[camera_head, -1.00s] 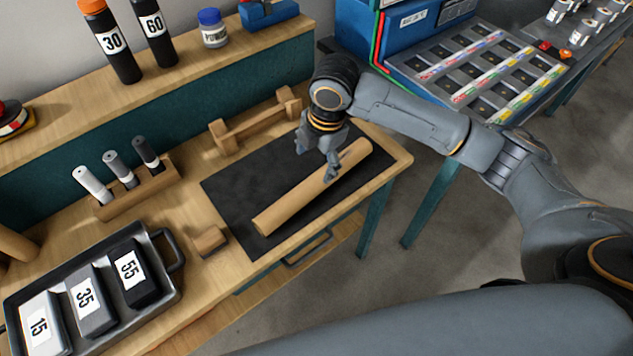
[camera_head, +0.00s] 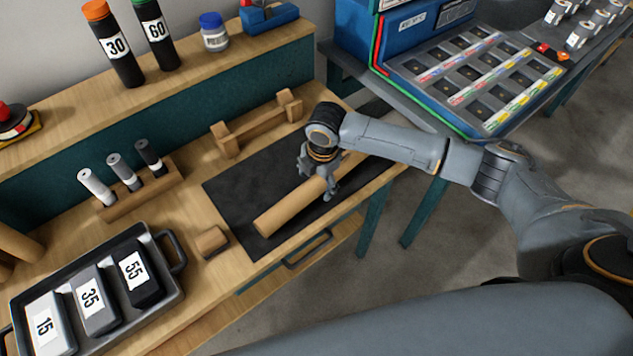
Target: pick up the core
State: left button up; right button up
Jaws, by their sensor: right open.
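The core is a long tan cylinder (camera_head: 290,207) lying diagonally on a black mat (camera_head: 238,187) on the wooden bench. My right gripper (camera_head: 329,190) is open, pointing down at the core's middle, with its fingers at the core. I cannot tell whether they touch it. The gripper and forearm hide part of the core's far half. My left gripper is not in view.
A wooden cradle (camera_head: 258,125) stands behind the mat. A small wooden block (camera_head: 212,242) lies left of it. A blue machine (camera_head: 352,35) stands beyond the bench.

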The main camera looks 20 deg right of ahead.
jog(key=shift+w+a+f, duration=0.1)
jog(key=shift+w+f, duration=0.05)
jog(key=shift+f, duration=1)
jog(key=c, duration=1.3)
jog(key=shift+r, duration=0.1)
